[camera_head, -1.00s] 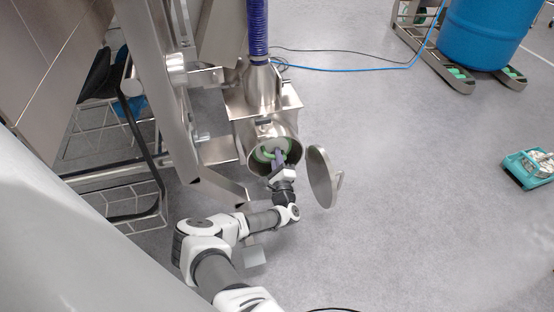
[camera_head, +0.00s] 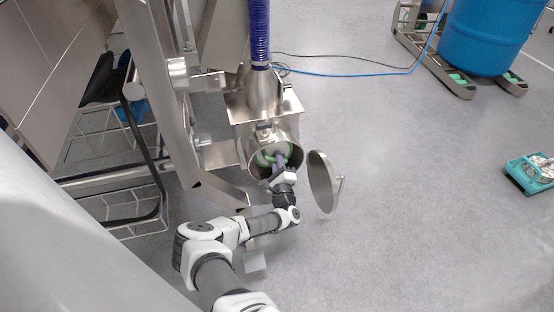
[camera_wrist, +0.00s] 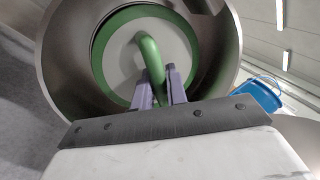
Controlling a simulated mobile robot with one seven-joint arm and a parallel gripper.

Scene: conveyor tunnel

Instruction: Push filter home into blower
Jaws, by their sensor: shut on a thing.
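The filter (camera_wrist: 118,60) is a pale disc with a green rim and a green bar handle. It sits inside the round metal mouth of the blower (camera_wrist: 57,60), and the rim lies recessed behind the mouth's edge. My gripper (camera_wrist: 164,88) has its purple fingers shut on the green handle. In the head view my gripper (camera_head: 279,160) reaches into the mouth of the steel blower (camera_head: 264,105), and a green arc of the filter (camera_head: 263,154) shows around it. The filter's depth against its seat cannot be told.
The blower's round door (camera_head: 322,182) hangs open at the right of the mouth. A purple hose (camera_head: 259,35) rises from the blower. A steel frame (camera_head: 165,95) stands close at left. A blue drum (camera_head: 487,35) and a teal bin (camera_head: 530,174) stand at right, with clear floor between.

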